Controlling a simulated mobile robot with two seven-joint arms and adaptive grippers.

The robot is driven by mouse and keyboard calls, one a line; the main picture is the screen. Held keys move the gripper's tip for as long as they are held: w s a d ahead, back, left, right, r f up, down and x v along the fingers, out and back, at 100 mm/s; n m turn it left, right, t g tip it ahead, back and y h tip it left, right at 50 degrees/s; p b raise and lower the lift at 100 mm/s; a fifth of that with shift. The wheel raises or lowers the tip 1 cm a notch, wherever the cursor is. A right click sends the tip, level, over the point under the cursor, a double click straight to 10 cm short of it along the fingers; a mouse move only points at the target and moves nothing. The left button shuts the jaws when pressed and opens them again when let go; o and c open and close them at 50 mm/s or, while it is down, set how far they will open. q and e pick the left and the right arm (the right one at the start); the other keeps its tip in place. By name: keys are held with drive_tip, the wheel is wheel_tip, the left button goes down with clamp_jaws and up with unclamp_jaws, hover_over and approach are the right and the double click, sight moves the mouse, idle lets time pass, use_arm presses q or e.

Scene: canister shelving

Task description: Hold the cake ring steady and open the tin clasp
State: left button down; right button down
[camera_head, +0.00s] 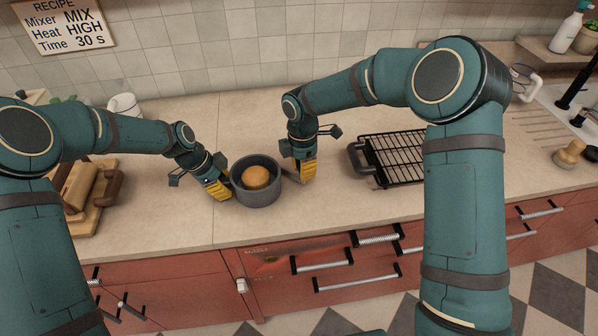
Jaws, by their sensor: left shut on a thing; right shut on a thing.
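The cake ring (257,197), a dark grey round tin, stands on the counter with a round golden-brown cake (255,177) inside it. My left gripper (220,190) has its yellow fingers at the ring's left wall and is shut on it. My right gripper (303,172) is at the ring's right side, its yellow fingers pointing down, shut on the tin clasp (290,176). The clasp is a small grey lever sticking out to the right of the ring; the fingers partly hide it, so its exact angle is hard to tell.
A black wire cooling rack (392,157) with a dark handle lies on the right of the counter (330,200). A wooden board with a rolling pin (85,187) is at the left. A sink (570,115) is at the far right. Counter space in front of the ring is clear.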

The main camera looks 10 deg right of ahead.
use_arm(q)
drive_tip(key=shift+a, duration=0.1)
use_arm(e)
drive_tip(key=w+n, duration=0.1)
drive_tip(key=w+d+n, duration=0.1)
drive_tip(key=n, duration=0.1)
drive_tip(key=shift+d+n, duration=0.1)
drive_tip(key=shift+n, duration=0.2)
drive_tip(key=shift+w+d+n, duration=0.1)
drive_tip(key=shift+w+n, duration=0.5)
drive_tip(key=shift+n, duration=0.45)
drive_tip(key=shift+w+d+n, duration=0.1)
drive_tip(key=shift+w+n, duration=0.45)
drive_tip(key=shift+n, duration=0.5)
drive_tip(key=c, duration=0.8)
unclamp_jaws()
drive_tip(key=shift+o, duration=0.2)
drive_tip(key=shift+a, duration=0.1)
wheel_tip(320, 180, up, 12)
drive_tip(key=shift+w+a, duration=0.3)
